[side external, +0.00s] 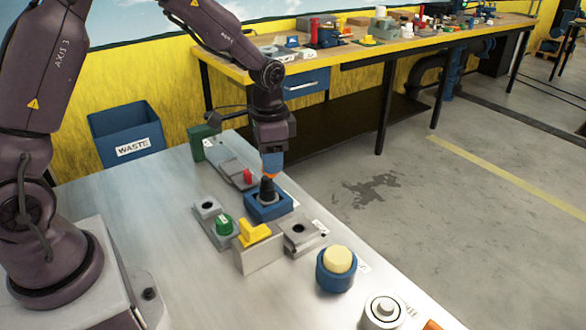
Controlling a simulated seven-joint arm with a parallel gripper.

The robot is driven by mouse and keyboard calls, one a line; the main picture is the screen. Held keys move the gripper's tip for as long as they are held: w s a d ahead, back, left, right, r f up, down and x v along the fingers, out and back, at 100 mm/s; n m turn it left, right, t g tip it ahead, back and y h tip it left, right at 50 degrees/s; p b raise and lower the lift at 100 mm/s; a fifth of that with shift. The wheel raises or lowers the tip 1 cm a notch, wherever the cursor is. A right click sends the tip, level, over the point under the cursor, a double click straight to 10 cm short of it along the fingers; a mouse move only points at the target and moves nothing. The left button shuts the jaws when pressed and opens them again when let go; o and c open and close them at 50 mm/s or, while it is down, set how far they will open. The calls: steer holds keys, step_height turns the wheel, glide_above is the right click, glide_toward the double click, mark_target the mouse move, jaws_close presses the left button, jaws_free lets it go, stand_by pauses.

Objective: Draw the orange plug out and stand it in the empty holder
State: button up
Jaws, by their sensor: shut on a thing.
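My gripper (270,166) points down over a blue block (268,208) in the middle of the bench. It is shut on the orange plug (269,177), of which only a little orange shows below the fingers. A black tapered part (267,189) stands upright between the orange and the blue block; I cannot tell whether it belongs to the plug or the block. A grey holder (299,229) with a dark open hole sits in front and to the right of the blue block. Another grey block (208,205) with a dark hole is to its left.
A green knob (224,224) and a yellow handle (251,232) stand close in front. A red part (247,175) is behind left. A blue pot with a cream top (339,260) and a white round fitting (383,309) lie front right. Bare bench is left.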

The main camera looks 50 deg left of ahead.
steer(key=s+a+n, duration=0.4)
steer(key=s+a, duration=0.7)
steer(key=a, duration=0.2)
steer(key=shift+w+f, duration=0.15)
steer(key=shift+f, duration=2.35)
steer(key=shift+f, duration=0.1)
steer(key=shift+f, duration=2.8)
steer(key=shift+f, duration=1.3)
steer(key=o, duration=1.1)
